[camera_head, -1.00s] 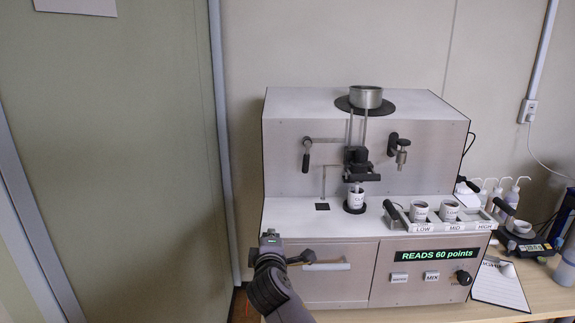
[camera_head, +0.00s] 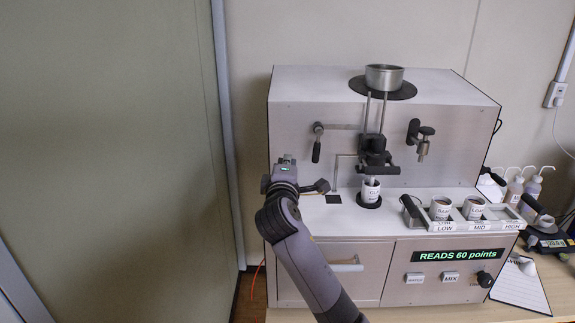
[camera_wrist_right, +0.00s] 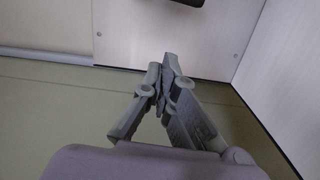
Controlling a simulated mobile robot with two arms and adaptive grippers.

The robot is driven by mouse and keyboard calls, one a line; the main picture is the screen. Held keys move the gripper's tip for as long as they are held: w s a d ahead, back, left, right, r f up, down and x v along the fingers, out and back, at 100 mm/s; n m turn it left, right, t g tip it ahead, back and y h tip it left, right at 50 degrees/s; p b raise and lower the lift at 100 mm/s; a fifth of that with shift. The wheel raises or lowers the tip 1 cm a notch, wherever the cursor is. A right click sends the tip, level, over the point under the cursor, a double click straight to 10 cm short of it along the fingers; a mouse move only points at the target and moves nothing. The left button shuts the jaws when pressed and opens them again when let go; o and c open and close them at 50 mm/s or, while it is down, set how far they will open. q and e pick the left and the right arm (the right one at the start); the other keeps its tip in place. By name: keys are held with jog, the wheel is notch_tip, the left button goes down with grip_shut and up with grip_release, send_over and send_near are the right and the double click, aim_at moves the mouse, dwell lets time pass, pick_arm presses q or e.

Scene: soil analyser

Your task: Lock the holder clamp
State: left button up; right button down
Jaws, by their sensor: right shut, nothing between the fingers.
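The soil analyser (camera_head: 300,130) stands against the wall. On its front, a black holder (camera_head: 375,157) hangs on two rods above a white cup (camera_head: 371,190) on a round black base. A lever with a black handle (camera_head: 316,152) hangs left of the holder. A black and metal fitting (camera_head: 421,138) is to its right. I cannot tell which part is the clamp, or its state. My right gripper (camera_head: 323,186) is shut and empty, pointing right, below the lever and left of the cup. Its closed fingers (camera_wrist_right: 166,75) show in the right wrist view. My left gripper is out of view.
A rack (camera_head: 463,227) with labelled cups stands right of the cup. A metal pan (camera_head: 384,77) sits on top. Below are a drawer handle (camera_head: 345,265) and a display (camera_head: 459,255) reading "READS 60 points". Bottles (camera_head: 531,187) stand at the right.

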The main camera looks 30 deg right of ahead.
aim_at(317, 147)
jog(key=w+d+p, duration=0.2)
jog(key=w+d, duration=0.1)
jog(key=d, duration=0.3)
jog(key=shift+d+f, duration=0.35)
jog(key=shift+d, duration=0.05)
jog(key=shift+s+d+f+n+p, duration=0.1)
jog(key=shift+s+d+n+p, duration=0.2)
jog(key=shift+d+n+p, duration=0.4)
jog(key=shift+a, duration=0.15)
